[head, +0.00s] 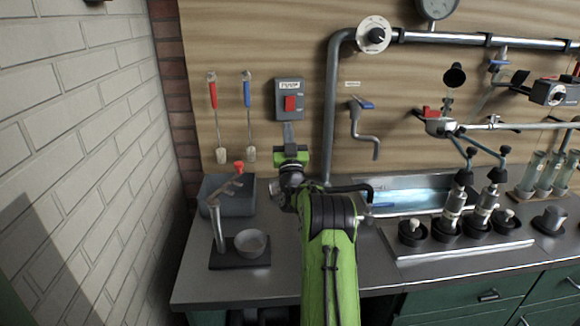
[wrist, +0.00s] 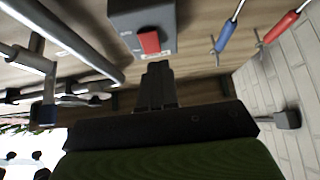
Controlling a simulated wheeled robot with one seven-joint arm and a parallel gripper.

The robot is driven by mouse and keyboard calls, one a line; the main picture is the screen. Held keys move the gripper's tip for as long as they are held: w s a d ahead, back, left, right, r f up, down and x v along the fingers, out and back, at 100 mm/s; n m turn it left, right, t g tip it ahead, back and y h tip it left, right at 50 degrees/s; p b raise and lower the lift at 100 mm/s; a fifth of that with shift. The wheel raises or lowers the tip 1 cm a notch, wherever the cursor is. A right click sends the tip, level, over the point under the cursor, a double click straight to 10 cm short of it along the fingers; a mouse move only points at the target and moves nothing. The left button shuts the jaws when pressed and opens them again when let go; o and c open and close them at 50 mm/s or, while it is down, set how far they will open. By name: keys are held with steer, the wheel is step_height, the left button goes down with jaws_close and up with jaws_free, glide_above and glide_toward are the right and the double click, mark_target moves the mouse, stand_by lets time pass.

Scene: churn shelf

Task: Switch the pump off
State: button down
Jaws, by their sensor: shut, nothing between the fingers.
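The pump switch is a grey wall box (head: 289,99) with a "PUMP" label on top and a red rocker (head: 290,104) on its face. In the wrist view the box (wrist: 125,18) appears upside down at the top, with its red rocker (wrist: 149,43) facing me. My gripper (head: 288,127) is shut and empty, with its fingertips just below the box in the head view. In the wrist view the fingertips (wrist: 159,66) are just short of the rocker. I cannot tell whether they touch the box.
Two brushes with red (head: 212,92) and blue (head: 247,90) handles hang left of the box. A grey vertical pipe (head: 331,120) and a blue-levered tap (head: 361,120) are to the right. A stand with a bowl (head: 250,243) is on the counter below.

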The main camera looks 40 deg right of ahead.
steer(key=s+a+f+b, duration=0.1)
steer(key=s+a+f, duration=0.1)
steer(key=f, duration=0.5)
steer(key=shift+s+a+f+b, duration=0.15)
steer(key=shift+s+b, duration=0.2)
steer(key=shift+s, duration=0.2)
